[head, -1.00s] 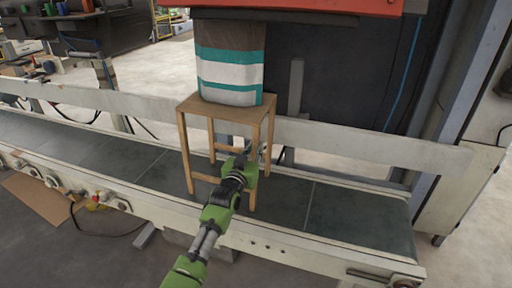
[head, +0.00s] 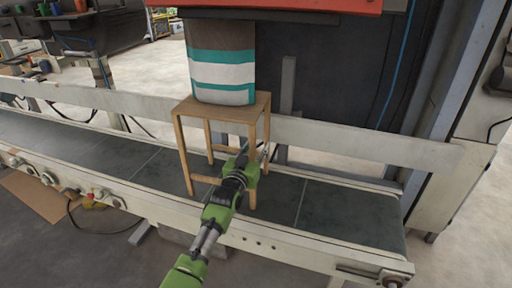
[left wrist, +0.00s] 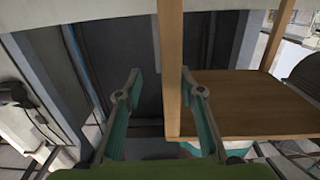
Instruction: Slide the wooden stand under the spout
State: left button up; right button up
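The wooden stand (head: 222,106) is upright on the conveyor belt, with a square top and slim legs. A brown, white and teal bag (head: 222,70) is directly above its top and appears to rest on it. My left gripper (head: 258,158) is at the stand's front right leg. In the left wrist view, its two teal-padded fingers (left wrist: 160,85) are open. The stand's leg (left wrist: 171,65) runs between them, nearer the right finger, with a clear gap on the left. The stand's top (left wrist: 250,105) shows at right there. I cannot make out the spout. My right gripper is not in view.
A red machine edge (head: 290,6) overhangs the bag. The dark belt (head: 330,215) is bare right of the stand. A pale rail (head: 350,146) runs behind the stand, and the white conveyor frame (head: 270,245) along the front. A grey post (head: 288,85) stands behind.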

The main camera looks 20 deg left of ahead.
pick_arm(q)
jog(key=shift+s+a, duration=0.1)
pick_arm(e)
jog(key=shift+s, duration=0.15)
pick_arm(q)
jog(key=s, duration=1.1)
jog(key=shift+s, duration=0.4)
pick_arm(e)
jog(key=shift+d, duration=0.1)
